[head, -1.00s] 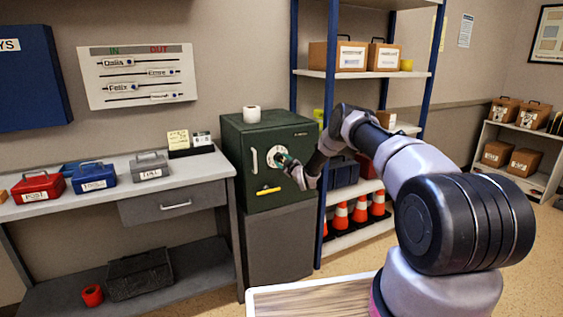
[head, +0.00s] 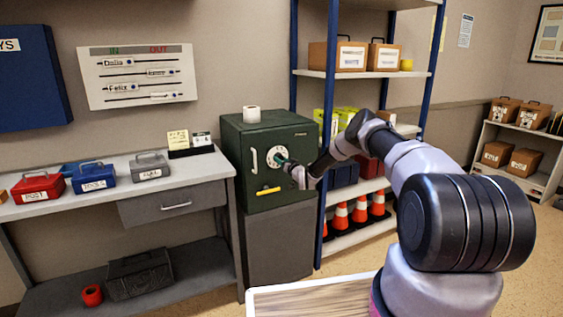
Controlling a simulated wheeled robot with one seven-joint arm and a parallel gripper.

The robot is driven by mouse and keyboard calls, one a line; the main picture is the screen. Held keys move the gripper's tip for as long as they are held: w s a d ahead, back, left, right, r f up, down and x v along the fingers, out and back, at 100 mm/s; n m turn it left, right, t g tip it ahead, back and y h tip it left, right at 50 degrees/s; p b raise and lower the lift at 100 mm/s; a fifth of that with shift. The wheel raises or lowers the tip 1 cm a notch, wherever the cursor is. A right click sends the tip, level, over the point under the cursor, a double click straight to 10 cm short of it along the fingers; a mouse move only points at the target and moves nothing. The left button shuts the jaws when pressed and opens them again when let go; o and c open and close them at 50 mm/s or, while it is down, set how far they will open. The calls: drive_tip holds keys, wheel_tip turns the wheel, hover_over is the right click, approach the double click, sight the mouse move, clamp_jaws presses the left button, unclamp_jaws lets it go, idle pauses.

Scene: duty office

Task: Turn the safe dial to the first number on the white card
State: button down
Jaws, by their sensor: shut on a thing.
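The green safe (head: 275,190) stands on a grey cabinet. Its round white dial (head: 271,158) is on the front door, with a silver handle (head: 254,160) to its left and a yellow bar (head: 268,190) below. My gripper (head: 284,161) is at the dial's centre, shut on the dial's knob. The dial's right part is partly hidden by my gripper, and its numbers are too small to read. A small white card (head: 201,139) stands in a dark holder on the desk, beside a yellow note (head: 178,140); the writing on both is too small to read.
A white roll (head: 251,114) sits on top of the safe. The desk (head: 100,205) at left carries red, blue and grey boxes. A blue-post shelf (head: 327,130) with orange cones stands close on the safe's right. A wooden-topped surface (head: 310,300) is in front.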

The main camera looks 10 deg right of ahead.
drive_tip(key=shift+f+m, duration=0.15)
drive_tip(key=shift+m, duration=8.25)
drive_tip(key=shift+c, duration=1.4)
unclamp_jaws()
drive_tip(key=v, duration=1)
drive_tip(key=shift+s, duration=0.4)
drive_tip(key=shift+d, duration=0.15)
